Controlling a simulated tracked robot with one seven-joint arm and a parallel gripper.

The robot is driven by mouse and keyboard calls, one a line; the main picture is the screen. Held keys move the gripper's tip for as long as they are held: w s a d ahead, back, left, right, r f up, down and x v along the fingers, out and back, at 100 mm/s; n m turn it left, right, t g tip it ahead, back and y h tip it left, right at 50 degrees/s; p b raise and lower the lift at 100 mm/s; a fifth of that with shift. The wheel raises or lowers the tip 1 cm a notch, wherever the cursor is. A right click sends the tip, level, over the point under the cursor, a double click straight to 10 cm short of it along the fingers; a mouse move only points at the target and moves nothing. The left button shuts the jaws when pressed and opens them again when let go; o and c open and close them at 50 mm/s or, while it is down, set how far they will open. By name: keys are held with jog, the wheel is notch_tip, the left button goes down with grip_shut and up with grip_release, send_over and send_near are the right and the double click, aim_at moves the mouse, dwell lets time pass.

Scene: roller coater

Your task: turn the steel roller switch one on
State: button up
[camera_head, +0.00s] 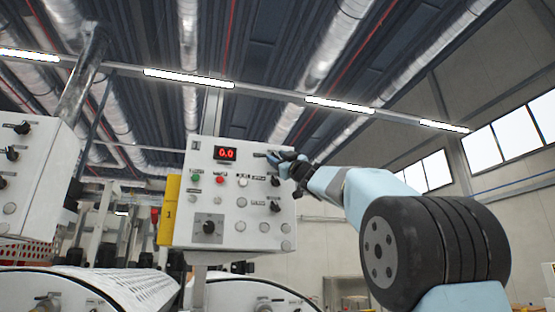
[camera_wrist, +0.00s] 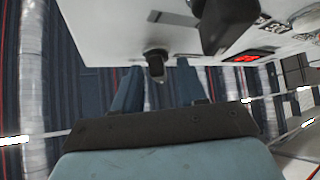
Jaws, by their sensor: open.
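In the head view a white control panel (camera_head: 232,165) has a red display reading 0.0, buttons and several black rotary switches. My gripper (camera_head: 285,158) is at its upper right corner and partly covers what is there. In the wrist view my gripper (camera_wrist: 158,88) is open, with a finger on each side of a small black switch knob (camera_wrist: 155,62) on the panel's face. I cannot tell whether the fingers touch the knob. A larger black knob (camera_wrist: 224,22) is close by to the right. The labels are too small to tell which switch is steel roller switch one.
Below my gripper in the head view are more black switches (camera_head: 275,206). A yellow plate (camera_head: 169,210) is on the panel's left side. Another white panel (camera_head: 25,170) stands at far left. A perforated roller (camera_head: 125,287) lies below. Air right of the panel is free, apart from my arm.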

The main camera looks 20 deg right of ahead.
grip_shut()
jog(key=shift+m+t+h, duration=0.5)
jog(key=shift+m, duration=0.2)
jog(key=shift+a+f+m+t+h, duration=0.1)
jog(key=shift+m+t+h, duration=0.4)
jog(key=shift+m+h, duration=1.65)
jog(key=shift+a+r+m+t+h, duration=0.1)
jog(key=shift+m+t+h, duration=0.4)
jog(key=shift+m+h, duration=1.6)
jog(key=shift+a+f+m+t+h, duration=0.1)
jog(key=shift+m+t+h, duration=0.4)
jog(key=shift+m+h, duration=1.6)
jog(key=shift+a+m+g+h, duration=0.1)
jog(key=shift+m+g+h, duration=0.5)
jog(key=shift+m+h, duration=1.05)
jog(key=shift+m+g+h, duration=0.6)
jog(key=shift+m+h, duration=0.6)
jog(key=shift+m, duration=0.9)
jog(key=shift+a+m+g+h, duration=0.1)
jog(key=shift+m+g+h, duration=0.5)
jog(key=shift+m+h, duration=1.05)
jog(key=shift+d+m+g, duration=0.1)
jog(key=shift+m+g, duration=0.3)
jog(key=shift+m, duration=0.45)
grip_release()
